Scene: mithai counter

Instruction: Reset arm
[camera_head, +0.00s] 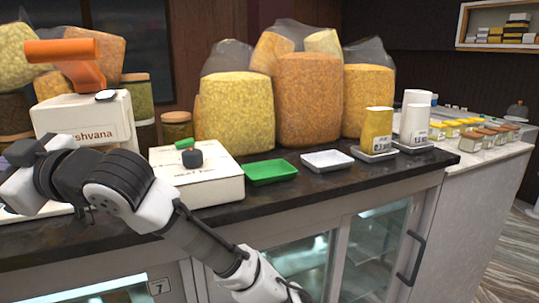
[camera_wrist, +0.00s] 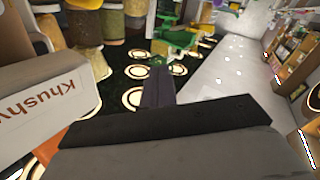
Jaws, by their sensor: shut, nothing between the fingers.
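My gripper (camera_wrist: 158,72) shows in the wrist view as a dark pair of fingers pressed together, with nothing between them. It is in the air, pointing away over a dark surface with round pale discs. In the head view my arm rises from the bottom middle and bends to the left, in front of the counter. Its end is at the far left, before the white box machine (camera_head: 85,118) with the orange top; the fingers are hard to make out there. The same lettered box (camera_wrist: 50,100) is close on the left in the wrist view.
On the dark counter (camera_head: 310,184) stand a white scale-like box (camera_head: 200,188), a green tray (camera_head: 270,172), a white tray (camera_head: 327,160) and yellow and white upright containers. Large snack bags (camera_head: 318,100) stand behind. Glass-door cabinets are below. The counter's front strip is bare.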

